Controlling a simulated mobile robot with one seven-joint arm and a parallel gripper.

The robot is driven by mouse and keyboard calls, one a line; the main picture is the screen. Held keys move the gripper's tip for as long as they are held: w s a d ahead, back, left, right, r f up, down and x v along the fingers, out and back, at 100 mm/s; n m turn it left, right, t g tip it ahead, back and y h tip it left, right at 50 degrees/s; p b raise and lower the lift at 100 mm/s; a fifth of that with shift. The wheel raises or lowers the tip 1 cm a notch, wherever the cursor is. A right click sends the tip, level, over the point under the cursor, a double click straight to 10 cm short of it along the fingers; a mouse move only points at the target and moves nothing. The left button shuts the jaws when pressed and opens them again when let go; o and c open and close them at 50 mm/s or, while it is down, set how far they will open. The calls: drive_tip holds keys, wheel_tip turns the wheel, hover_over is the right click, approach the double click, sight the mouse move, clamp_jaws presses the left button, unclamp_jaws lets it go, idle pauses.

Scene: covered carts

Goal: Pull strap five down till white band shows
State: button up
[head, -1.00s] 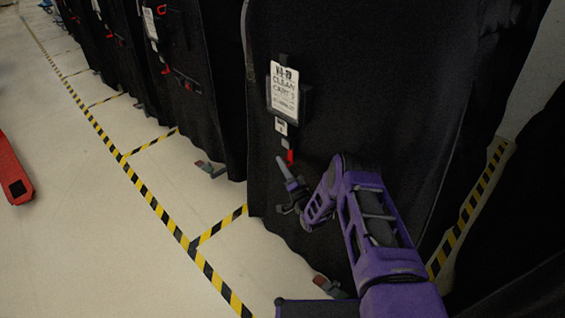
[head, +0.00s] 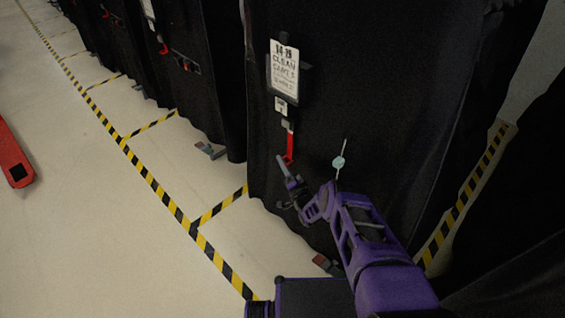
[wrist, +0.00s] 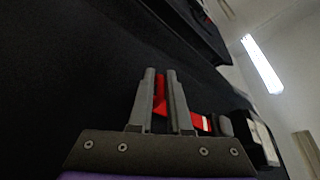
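A red strap (head: 290,144) hangs below a small white tag (head: 281,105) on the black cart cover (head: 390,90). The tag's number is too small to read. My gripper (head: 281,163) is at the strap's lower end, beside the cover. In the wrist view, my gripper's two grey fingers (wrist: 160,92) are close together, with the red strap (wrist: 160,103) between them. The strap continues to the right behind the fingers, and a narrow white band (wrist: 207,124) shows on it near a grey fitting (wrist: 225,124).
A white sign (head: 284,69) hangs above the tag. More black-covered carts (head: 205,70) stand to the left, behind yellow-black floor tape (head: 150,195). A pale disc (head: 338,162) on a thin rod shows right of the strap. The open floor (head: 90,230) lies left.

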drive_tip(key=o, duration=0.4)
drive_tip(key=shift+f, duration=0.25)
drive_tip(key=shift+r, duration=0.1)
drive_tip(key=p+v, duration=0.2)
drive_tip(key=v, duration=1.5)
drive_tip(key=shift+s+p, duration=0.25)
drive_tip(key=shift+p, duration=0.05)
drive_tip(key=shift+d, duration=0.1)
